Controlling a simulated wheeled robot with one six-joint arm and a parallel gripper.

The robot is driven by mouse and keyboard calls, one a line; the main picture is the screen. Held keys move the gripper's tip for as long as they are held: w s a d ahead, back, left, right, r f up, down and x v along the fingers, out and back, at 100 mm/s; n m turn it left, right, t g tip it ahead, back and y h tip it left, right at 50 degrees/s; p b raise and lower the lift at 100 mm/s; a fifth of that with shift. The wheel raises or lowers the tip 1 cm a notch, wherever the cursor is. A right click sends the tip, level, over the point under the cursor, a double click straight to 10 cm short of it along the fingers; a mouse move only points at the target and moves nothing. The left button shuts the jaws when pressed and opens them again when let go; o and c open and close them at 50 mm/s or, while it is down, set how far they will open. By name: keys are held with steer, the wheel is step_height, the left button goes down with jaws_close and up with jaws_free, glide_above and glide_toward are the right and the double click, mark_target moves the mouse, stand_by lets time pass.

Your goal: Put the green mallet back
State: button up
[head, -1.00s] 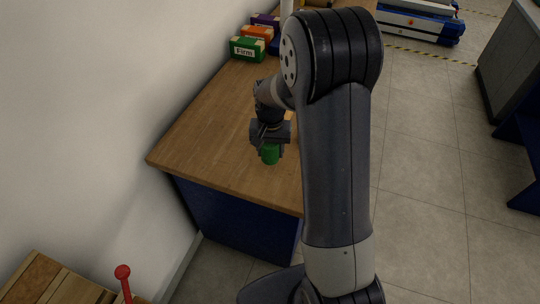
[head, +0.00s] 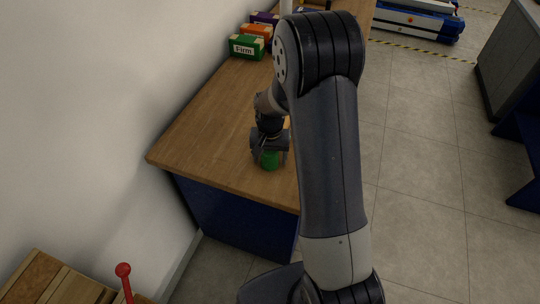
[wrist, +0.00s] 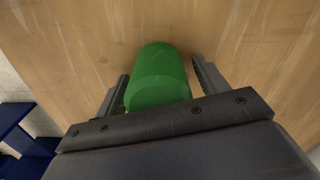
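A green cylinder, taken to be the green mallet (head: 269,159), is at the near part of the wooden workbench (head: 216,120). It also shows in the wrist view (wrist: 157,78); no handle can be made out. My gripper (head: 270,158) points down over it, with one finger on each side. In the wrist view, my gripper (wrist: 162,88) is open, with a gap between the green cylinder and each finger. A green box labelled "Firm" (head: 246,48) stands at the back left of the bench.
An orange box (head: 257,32) and a purple box (head: 266,17) stand beside the green box along the wall. My arm hides the bench's right side. The bench's left surface is clear.

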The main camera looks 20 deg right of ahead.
steer(key=shift+r, duration=0.1)
step_height(320, 180, up, 12)
steer(key=shift+r+b, duration=0.1)
steer(key=shift+b, duration=0.25)
stand_by(0.4)
